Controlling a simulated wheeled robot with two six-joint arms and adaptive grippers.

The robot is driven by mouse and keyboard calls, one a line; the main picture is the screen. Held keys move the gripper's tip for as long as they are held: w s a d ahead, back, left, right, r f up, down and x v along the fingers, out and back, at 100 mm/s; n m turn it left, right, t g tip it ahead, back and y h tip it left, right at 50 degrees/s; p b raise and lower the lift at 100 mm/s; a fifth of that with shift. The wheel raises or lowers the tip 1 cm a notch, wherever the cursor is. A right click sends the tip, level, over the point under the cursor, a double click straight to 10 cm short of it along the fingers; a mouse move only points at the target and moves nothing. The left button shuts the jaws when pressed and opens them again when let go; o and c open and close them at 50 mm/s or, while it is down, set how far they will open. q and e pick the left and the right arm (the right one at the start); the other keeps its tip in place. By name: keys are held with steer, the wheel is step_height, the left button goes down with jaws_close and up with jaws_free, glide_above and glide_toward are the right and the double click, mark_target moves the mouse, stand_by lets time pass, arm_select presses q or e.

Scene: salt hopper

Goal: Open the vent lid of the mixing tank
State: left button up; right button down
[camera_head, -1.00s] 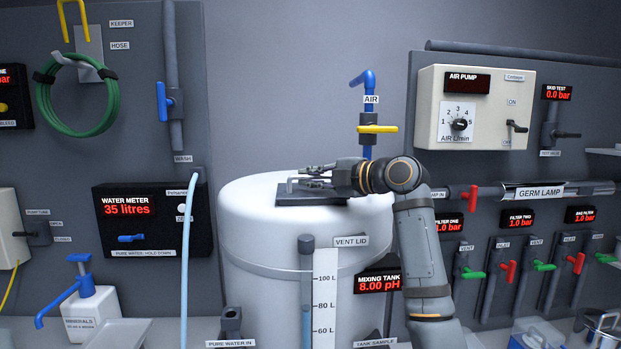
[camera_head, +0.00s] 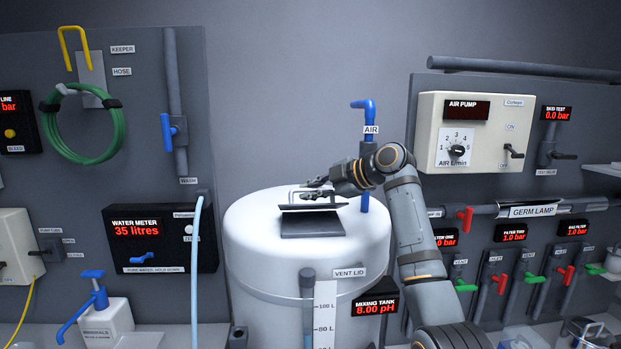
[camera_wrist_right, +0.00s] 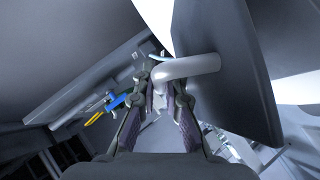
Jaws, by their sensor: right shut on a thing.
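The white mixing tank (camera_head: 250,243) stands in the middle of the head view. Its dark vent lid (camera_head: 314,207) is tilted up off the tank top, and a dark rectangular area (camera_head: 312,226) shows beneath it. My right gripper (camera_head: 308,189) is above the tank at the lid's handle. In the right wrist view, the right gripper (camera_wrist_right: 160,88) is shut on the pale curved handle (camera_wrist_right: 190,67), close against the dark lid plate (camera_wrist_right: 228,62). How far the lid is swung is hard to tell. My left gripper is not in view.
A blue air pipe (camera_head: 366,112) rises behind the tank, close to my right arm. The air pump box (camera_head: 480,132) and filter valves are on the right panel. The water meter (camera_head: 160,238) and a pale blue hose (camera_head: 196,270) are at left.

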steer(key=shift+w+r+g+p, duration=0.35)
steer(key=shift+r+g+p, duration=0.05)
steer(key=shift+r+p, duration=0.4)
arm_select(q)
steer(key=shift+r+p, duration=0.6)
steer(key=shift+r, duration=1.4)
arm_select(e)
steer(key=shift+w+f+m+g, duration=0.1)
steer(key=shift+w+m+g, duration=0.2)
steer(key=shift+m, duration=0.1)
steer(key=c, duration=1.7)
jaws_free()
steer(key=shift+d, duration=0.1)
steer(key=shift+s+d+f, duration=0.1)
